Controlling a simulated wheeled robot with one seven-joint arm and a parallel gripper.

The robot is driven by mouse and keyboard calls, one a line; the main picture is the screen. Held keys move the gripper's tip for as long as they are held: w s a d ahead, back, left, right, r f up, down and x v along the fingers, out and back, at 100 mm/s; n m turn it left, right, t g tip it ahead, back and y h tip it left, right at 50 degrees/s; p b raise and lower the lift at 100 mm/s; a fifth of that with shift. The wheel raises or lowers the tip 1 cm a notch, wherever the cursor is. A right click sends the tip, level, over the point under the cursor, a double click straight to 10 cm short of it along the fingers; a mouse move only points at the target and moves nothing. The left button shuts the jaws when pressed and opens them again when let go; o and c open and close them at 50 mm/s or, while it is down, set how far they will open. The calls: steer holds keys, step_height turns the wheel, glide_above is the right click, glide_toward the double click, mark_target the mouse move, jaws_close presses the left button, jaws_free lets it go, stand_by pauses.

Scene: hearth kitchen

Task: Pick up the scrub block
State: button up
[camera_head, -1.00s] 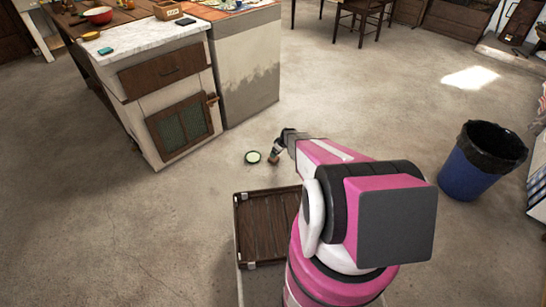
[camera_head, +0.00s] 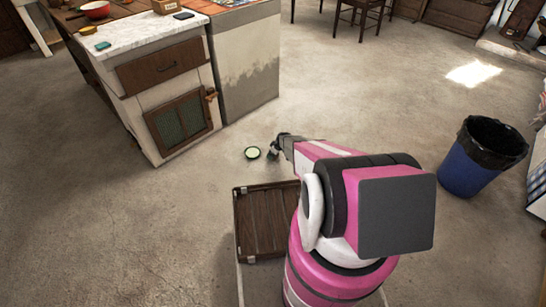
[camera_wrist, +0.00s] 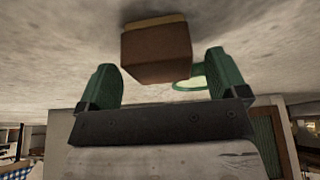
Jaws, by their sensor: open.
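The scrub block (camera_wrist: 157,55), a brown block with a tan layer along its far edge, shows at the top middle of the wrist view. My gripper (camera_wrist: 158,62) is open, with one green finger to the left of the block and one to the right. A gap shows on each side, so neither finger appears to press on it. In the head view my gripper (camera_head: 273,147) is low over the floor in front of the counter. The block is small and partly hidden by the gripper there.
A green-rimmed round dish or lid (camera_head: 252,153) lies on the floor just left of my gripper and also shows behind the right finger in the wrist view (camera_wrist: 190,84). The counter (camera_head: 165,90) stands at the upper left. A blue bin (camera_head: 465,170) stands right. Floor between is clear.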

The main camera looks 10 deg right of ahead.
steer(key=shift+x, duration=1.05)
steer(key=c, duration=1)
steer(key=shift+c, duration=0.2)
steer(key=shift+r, duration=0.1)
steer(key=shift+s+r, duration=0.1)
steer(key=shift+r, duration=0.5)
steer(key=r, duration=0.2)
steer(key=a+r, duration=0.1)
steer(key=shift+s+r, duration=0.25)
steer(key=shift+s, duration=0.1)
steer(key=s+a+r, duration=0.4)
steer(key=a+r, duration=0.2)
steer(key=a, duration=0.3)
steer(key=shift+s+a, duration=0.15)
steer(key=shift+s, duration=0.2)
